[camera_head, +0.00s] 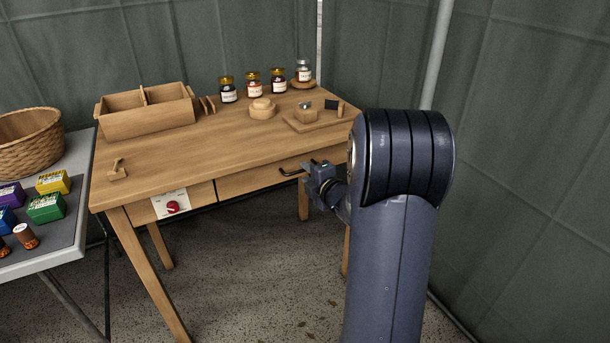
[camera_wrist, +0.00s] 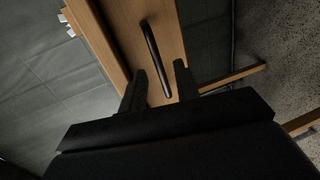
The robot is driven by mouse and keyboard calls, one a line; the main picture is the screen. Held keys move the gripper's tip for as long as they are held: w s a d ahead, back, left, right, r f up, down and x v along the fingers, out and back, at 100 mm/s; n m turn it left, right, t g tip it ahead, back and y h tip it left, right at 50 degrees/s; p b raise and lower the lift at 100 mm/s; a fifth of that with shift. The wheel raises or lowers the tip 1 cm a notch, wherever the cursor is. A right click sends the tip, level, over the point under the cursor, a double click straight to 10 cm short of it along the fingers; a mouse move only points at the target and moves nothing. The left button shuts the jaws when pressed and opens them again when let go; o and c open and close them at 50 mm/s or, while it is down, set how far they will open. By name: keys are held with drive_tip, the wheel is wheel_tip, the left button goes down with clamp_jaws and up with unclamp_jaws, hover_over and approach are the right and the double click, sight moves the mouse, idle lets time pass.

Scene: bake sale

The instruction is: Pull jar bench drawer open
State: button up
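The jar bench (camera_head: 190,158) is a wooden table with jars at its back. Its drawer (camera_head: 245,183) has a wooden front and looks shut. The drawer's dark bar handle (camera_head: 290,173) shows just left of my gripper (camera_head: 316,168). In the wrist view the handle (camera_wrist: 153,50) runs lengthwise down the drawer front (camera_wrist: 172,35). My gripper (camera_wrist: 160,72) is open, with its two dark fingers apart. The handle's lower end appears in the space between them. I cannot tell whether either finger touches it.
Several jars (camera_head: 253,88), a wooden divided box (camera_head: 147,112) and small wooden pieces stand on the bench. A panel with a red knob (camera_head: 172,207) is left of the drawer. A grey table (camera_head: 75,165) with a basket (camera_head: 30,142) stands at left. Floor before the bench is clear.

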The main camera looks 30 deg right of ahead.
drive_tip(key=shift+x, duration=0.95)
clamp_jaws()
